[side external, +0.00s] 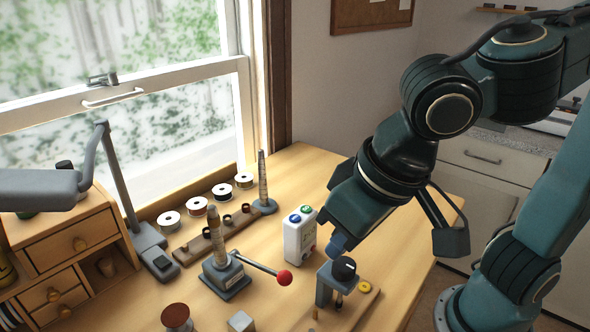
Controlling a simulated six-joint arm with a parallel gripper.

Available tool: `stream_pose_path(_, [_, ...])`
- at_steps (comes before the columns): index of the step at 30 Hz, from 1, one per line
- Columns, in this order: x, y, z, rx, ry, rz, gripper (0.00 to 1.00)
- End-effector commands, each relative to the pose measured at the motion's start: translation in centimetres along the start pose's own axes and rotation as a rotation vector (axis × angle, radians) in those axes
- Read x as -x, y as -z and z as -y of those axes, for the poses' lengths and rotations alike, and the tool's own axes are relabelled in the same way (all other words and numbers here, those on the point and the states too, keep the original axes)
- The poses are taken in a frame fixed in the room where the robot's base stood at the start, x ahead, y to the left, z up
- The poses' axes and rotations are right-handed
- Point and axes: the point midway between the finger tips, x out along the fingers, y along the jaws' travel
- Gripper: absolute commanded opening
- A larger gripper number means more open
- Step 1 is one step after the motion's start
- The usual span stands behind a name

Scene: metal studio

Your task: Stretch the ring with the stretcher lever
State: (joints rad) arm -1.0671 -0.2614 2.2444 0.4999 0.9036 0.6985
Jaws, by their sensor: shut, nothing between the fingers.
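The ring stretcher (218,272) stands on the bench, with a grey base and an upright tapered, banded post. Its lever (256,264) reaches out to the right and slightly down, ending in a red ball knob (284,278). My gripper (337,244) is shut and empty, above the bench to the right of the knob and apart from it. Its fingertips are small in this view and partly hidden by my wrist. I cannot make out a separate ring on the stretcher post.
A white box with green and blue buttons (299,238) stands between stretcher and gripper. A black-knobbed tool (326,284) stands just below my gripper. A tapered mandrel (263,186), wire spools (222,192) and a wooden rack (202,243) are behind. A wooden drawer unit (72,250) is at left.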

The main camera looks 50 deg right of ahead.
Motion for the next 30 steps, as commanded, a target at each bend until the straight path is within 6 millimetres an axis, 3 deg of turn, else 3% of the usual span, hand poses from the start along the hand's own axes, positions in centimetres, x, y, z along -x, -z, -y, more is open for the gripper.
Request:
stream_pose_path(11, [-0.1, 0.3, 1.9, 0.09, 0.036, 0.069, 0.0])
stream_pose_path(21, [0.1, 1.8, 5.8, 0.363, 0.158, 0.223, 0.0])
stream_pose_path(30, [0.3, 4.4, 7.2, 0.641, 0.288, 0.316, 0.0])
